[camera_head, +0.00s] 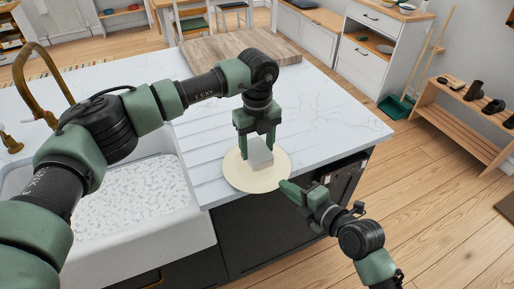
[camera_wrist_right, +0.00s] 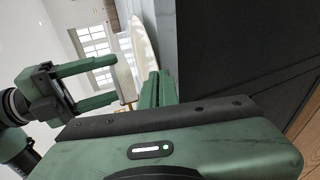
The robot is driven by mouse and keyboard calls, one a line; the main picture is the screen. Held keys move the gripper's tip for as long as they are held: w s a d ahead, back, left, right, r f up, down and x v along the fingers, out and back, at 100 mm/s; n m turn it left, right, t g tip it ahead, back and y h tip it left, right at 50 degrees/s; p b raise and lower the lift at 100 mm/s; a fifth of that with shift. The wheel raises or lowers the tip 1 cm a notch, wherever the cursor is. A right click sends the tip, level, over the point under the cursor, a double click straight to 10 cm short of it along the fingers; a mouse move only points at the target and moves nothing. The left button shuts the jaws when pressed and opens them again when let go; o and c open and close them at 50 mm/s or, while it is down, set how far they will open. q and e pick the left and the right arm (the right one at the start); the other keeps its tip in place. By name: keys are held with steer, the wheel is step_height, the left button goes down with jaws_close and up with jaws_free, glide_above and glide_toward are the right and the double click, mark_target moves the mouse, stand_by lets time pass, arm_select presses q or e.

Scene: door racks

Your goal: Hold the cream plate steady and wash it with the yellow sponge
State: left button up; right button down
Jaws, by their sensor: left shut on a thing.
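The cream plate (camera_head: 238,178) lies at the counter's front edge and sticks out over it. In the right wrist view the plate (camera_wrist_right: 143,42) shows edge-on. My left gripper (camera_head: 256,140) is shut on a block-shaped sponge (camera_head: 259,155), held over the plate. The sponge's upper face looks pale grey; its side looks yellowish in the right wrist view (camera_wrist_right: 125,82). I cannot tell whether it touches the plate. My right gripper (camera_head: 286,187) is at the plate's right front rim. In its wrist view the fingers (camera_wrist_right: 159,88) stand close together with the rim between them.
A white sink (camera_head: 190,225) with a speckled bottom and a brass tap (camera_head: 30,75) is at the left. A wooden board (camera_head: 235,45) lies at the back of the counter (camera_head: 330,105). Ribbed drain grooves run beside the sink. The counter's right side is clear.

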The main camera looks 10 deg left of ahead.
steer(key=c, duration=2.1)
jaws_free()
steer(key=o, duration=0.5)
steer(key=v, duration=1.2)
steer(key=shift+f, duration=0.1)
